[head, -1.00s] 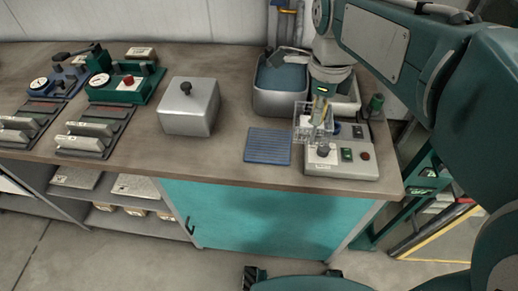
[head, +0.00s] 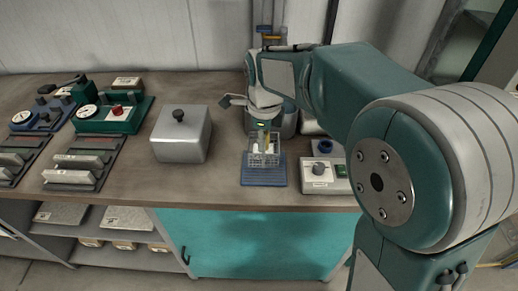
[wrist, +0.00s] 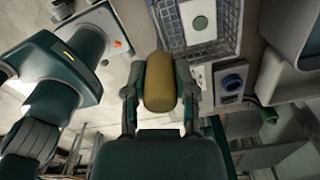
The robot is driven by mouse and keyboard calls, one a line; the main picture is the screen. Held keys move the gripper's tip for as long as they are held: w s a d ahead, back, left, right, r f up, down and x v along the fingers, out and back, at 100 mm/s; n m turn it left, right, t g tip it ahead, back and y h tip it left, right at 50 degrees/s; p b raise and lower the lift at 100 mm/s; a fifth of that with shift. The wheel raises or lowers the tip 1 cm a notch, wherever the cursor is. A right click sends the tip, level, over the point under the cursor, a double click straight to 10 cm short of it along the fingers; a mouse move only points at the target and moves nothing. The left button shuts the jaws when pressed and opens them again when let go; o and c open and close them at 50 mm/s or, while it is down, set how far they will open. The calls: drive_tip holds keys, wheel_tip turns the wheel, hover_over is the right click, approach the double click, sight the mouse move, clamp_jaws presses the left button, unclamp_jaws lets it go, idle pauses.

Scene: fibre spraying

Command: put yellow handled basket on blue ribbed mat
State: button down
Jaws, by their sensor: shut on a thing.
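The wire basket (head: 250,160) has a yellow handle (head: 268,136) and pale contents. My gripper (head: 264,130) is shut on that handle from above. In the wrist view the yellow handle (wrist: 160,82) sits between the two dark fingers, with the basket's mesh (wrist: 235,25) beyond it. The blue ribbed mat (head: 264,178) lies flat near the bench's front edge. The basket overlaps the back part of the mat in the head view. I cannot tell whether its base touches the mat or hangs just above it.
A grey lidded box (head: 181,138) stands left of the mat. A control box (head: 318,172) with a knob and a green switch stands close on the right. A grey basin (head: 288,124) is behind, partly hidden by my arm. Bench room is free between the lidded box and mat.

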drive_tip(key=shift+w+d+f, duration=0.4)
drive_tip(key=shift+d+f, duration=0.05)
drive_tip(key=shift+d, duration=0.05)
drive_tip(key=f, duration=0.4)
drive_tip(key=shift+w+a, duration=0.2)
drive_tip(key=shift+a, duration=0.45)
drive_tip(key=c, duration=0.5)
unclamp_jaws()
drive_tip(key=shift+c, duration=0.2)
drive_tip(key=shift+o, duration=0.5)
drive_tip(key=shift+d, duration=0.2)
drive_tip(key=shift+d+r, duration=0.1)
drive_tip(key=shift+d, duration=0.25)
drive_tip(key=shift+a+r, duration=0.15)
drive_tip(key=shift+r, duration=5.9)
